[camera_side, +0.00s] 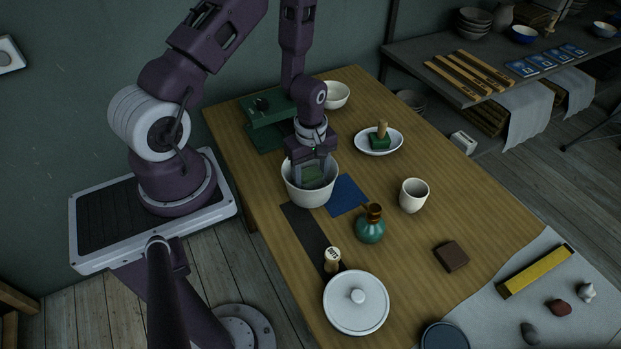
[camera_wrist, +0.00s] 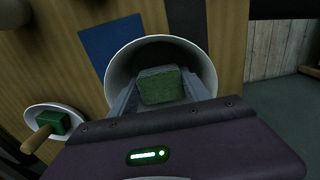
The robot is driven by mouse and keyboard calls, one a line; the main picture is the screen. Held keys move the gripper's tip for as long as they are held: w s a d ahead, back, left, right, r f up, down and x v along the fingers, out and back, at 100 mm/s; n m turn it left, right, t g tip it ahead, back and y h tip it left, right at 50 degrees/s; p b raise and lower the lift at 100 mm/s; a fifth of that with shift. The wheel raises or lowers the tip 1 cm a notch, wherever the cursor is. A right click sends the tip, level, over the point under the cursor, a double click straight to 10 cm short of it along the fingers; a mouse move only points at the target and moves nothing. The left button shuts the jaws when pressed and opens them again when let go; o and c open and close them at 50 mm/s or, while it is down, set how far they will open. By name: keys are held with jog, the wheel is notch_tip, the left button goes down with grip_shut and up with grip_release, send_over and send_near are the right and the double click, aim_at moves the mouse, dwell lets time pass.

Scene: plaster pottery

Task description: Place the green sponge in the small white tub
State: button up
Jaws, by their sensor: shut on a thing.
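The green sponge (camera_side: 314,182) is a soft-looking block held between the fingers of my gripper (camera_side: 312,176). In the wrist view the sponge (camera_wrist: 161,88) sits between my two grey fingertips (camera_wrist: 161,78), one on each side. The small white tub (camera_side: 309,198) stands on the wooden table below my wrist. The sponge and fingertips are within the tub's round opening, and the tub's rim (camera_wrist: 124,60) surrounds them in the wrist view. Whether the sponge touches the tub's floor I cannot tell.
A blue cloth (camera_side: 348,196) lies right of the tub. A teal bottle (camera_side: 370,228), a white cup (camera_side: 413,197) and a lidded white pot (camera_side: 357,312) stand nearby. A white plate (camera_side: 397,144) holds a green block with a wooden handle. A green box-like stand (camera_side: 262,108) is behind the tub.

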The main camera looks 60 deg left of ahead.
jog(key=shift+f, duration=1.2)
jog(key=o, duration=1)
jog(key=shift+f, duration=0.15)
